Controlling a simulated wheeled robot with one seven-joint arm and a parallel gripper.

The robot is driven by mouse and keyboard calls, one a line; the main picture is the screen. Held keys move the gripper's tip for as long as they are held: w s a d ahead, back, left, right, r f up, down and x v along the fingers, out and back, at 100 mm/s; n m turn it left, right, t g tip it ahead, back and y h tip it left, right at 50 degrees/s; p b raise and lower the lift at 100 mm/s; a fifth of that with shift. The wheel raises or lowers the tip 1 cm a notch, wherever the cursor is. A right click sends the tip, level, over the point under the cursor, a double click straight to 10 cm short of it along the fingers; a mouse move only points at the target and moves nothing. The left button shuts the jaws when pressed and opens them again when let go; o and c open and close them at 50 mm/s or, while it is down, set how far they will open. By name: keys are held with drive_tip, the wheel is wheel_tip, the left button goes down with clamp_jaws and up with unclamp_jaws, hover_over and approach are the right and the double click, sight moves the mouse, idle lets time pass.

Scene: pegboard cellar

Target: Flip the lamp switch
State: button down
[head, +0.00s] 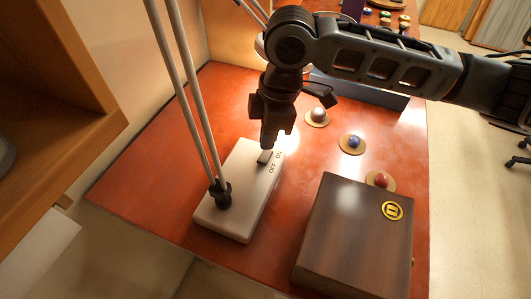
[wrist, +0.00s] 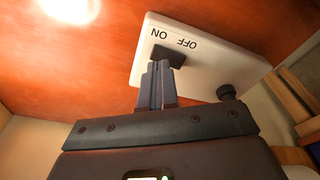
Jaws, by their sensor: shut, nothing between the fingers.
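The lamp base (head: 232,208) is a white box on the red-brown desk, marked OFF and ON, with the lamp's poles rising from its near left part. Its switch (head: 266,156) is a small rocker by the labels, partly hidden by my gripper in the head view. In the wrist view the dark switch (wrist: 167,56) lies below the ON and OFF letters. My gripper (head: 268,146) points down with its fingers together, holding nothing. In the wrist view the fingertips (wrist: 159,66) are right at the switch; I cannot tell whether they touch it.
A dark wooden box (head: 350,235) with a gold emblem stands right of the lamp base. White, blue (head: 352,142) and red balls sit on round discs beyond it. A wooden shelf (head: 50,90) is at the left. The desk's left part is clear. Bright light falls on the desk.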

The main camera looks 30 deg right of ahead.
sight(269, 152)
drive_tip(key=shift+r, duration=2.6)
drive_tip(key=shift+s+d, duration=0.1)
